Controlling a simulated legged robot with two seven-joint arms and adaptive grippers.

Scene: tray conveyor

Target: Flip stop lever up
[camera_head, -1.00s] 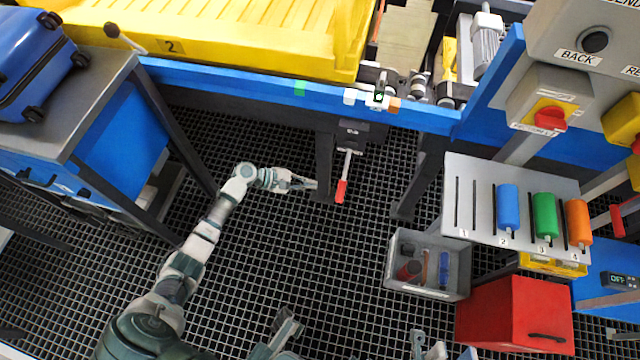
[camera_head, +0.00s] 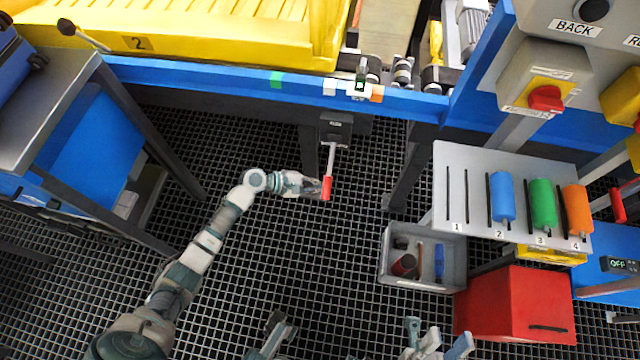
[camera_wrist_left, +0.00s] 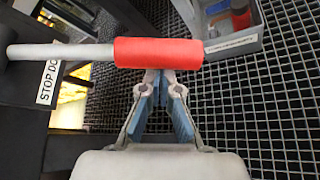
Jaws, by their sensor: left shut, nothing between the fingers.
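The stop lever has a red handle (camera_head: 326,188) on a thin metal rod and hangs down from a dark box (camera_head: 335,128) under the blue conveyor rail. In the left wrist view the red handle (camera_wrist_left: 158,52) lies across the picture just beyond my fingertips, beside a label partly reading "STOP DO". My left gripper (camera_head: 318,188) is at the handle's left side, shut with nothing between its fingers. In the left wrist view its fingertips (camera_wrist_left: 160,78) meet at the handle's edge; whether they touch it I cannot tell.
A yellow tray (camera_head: 190,45) sits on the conveyor behind the blue rail (camera_head: 220,77). A grey bin (camera_head: 425,283) with small items and a panel (camera_head: 470,160) with coloured cylinders stand to the right. A red box (camera_head: 515,305) is below them. Open grid floor surrounds the lever.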

